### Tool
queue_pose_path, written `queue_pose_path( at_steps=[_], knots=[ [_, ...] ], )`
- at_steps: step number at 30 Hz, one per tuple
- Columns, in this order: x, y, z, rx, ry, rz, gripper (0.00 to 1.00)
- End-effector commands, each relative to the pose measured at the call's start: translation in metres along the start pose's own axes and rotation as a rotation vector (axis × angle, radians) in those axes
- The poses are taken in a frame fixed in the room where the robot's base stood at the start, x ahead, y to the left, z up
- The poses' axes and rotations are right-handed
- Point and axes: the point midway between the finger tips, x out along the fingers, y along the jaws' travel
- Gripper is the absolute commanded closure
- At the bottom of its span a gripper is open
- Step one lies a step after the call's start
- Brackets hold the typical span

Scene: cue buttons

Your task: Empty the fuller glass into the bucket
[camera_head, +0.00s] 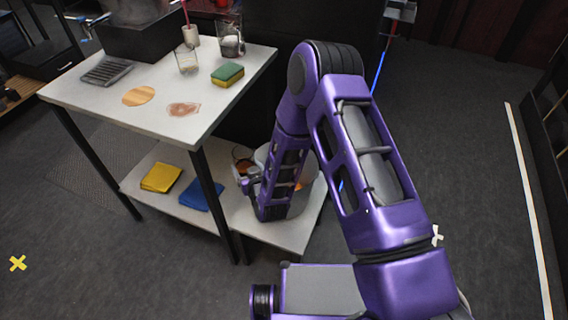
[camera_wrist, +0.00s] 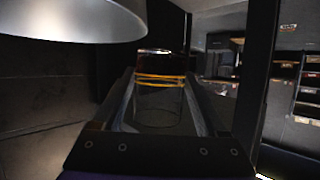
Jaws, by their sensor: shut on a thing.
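My gripper (camera_head: 246,174) is low beside the table, at the lower shelf, shut on a clear glass (camera_head: 241,155). In the wrist view the glass (camera_wrist: 160,100) stands between the two fingers, with yellow-orange bands across it and a dark top. How much it holds is hard to tell. The bucket (camera_head: 264,155) is a pale rounded shape on the lower shelf, mostly hidden behind my arm. In the wrist view a large pale curved surface, apparently the bucket (camera_wrist: 70,22), fills the upper left, close to the glass. No pouring stream shows.
The white table (camera_head: 215,100) holds a small glass (camera_head: 187,62), a glass with dark contents (camera_head: 231,42), a sponge (camera_head: 228,74) and a drying rack (camera_head: 107,69). Yellow (camera_head: 161,177) and blue (camera_head: 201,195) cloths lie on the lower shelf (camera_head: 140,165).

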Motion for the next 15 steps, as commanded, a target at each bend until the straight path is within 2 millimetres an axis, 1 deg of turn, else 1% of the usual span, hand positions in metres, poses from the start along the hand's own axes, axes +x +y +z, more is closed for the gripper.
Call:
queue_pose_path(
  at_steps=[10, 12, 15],
  knots=[
    [-0.004, 0.011, -0.009, 0.150, 0.002, -0.056, 0.94],
    [-0.001, 0.015, -0.003, 0.191, 0.001, -0.072, 0.94],
    [0.000, 0.018, 0.000, 0.248, 0.000, -0.097, 0.94]
  ],
)
